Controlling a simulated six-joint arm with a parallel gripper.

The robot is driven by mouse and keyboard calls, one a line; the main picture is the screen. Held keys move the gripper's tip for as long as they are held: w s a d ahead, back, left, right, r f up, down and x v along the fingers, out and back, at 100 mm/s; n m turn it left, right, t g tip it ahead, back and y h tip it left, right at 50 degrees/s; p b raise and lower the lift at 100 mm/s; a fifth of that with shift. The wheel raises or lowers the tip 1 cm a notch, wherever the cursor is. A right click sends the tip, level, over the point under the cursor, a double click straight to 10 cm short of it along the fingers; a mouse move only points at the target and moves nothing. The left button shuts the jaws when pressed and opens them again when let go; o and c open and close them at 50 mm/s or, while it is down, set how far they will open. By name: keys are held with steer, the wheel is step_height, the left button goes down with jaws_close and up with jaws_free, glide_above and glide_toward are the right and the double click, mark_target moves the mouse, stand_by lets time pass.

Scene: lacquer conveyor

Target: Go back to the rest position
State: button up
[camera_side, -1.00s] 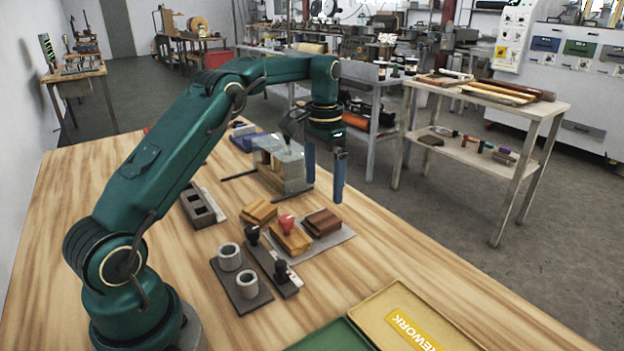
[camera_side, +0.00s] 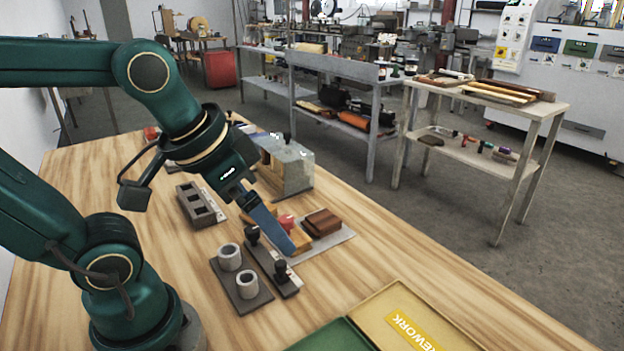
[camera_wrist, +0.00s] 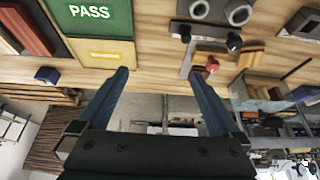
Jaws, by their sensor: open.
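My gripper (camera_side: 270,222) hangs tilted above the middle of the wooden table, its blue fingers pointing down and to the right in the side view. In the wrist view my gripper (camera_wrist: 160,85) has its two fingers wide apart with nothing between them. In the side view the fingers pass in front of the wooden blocks and a red-topped piece (camera_side: 287,222); whether they touch anything there I cannot tell, but the wrist view shows the fingers clear.
A grey metal box (camera_side: 290,165) stands behind the gripper. A plate with two grey cups (camera_side: 248,284), a strip with black-knobbed stamps (camera_side: 282,268) and a slotted dark block (camera_side: 200,205) lie nearby. A yellow REWORK tray (camera_side: 450,318) and a green tray (camera_side: 335,337) sit at the front.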

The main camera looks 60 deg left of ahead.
steer(key=shift+s+d+f, duration=0.25)
steer(key=shift+s+f, duration=0.45)
steer(key=shift+s, duration=0.2)
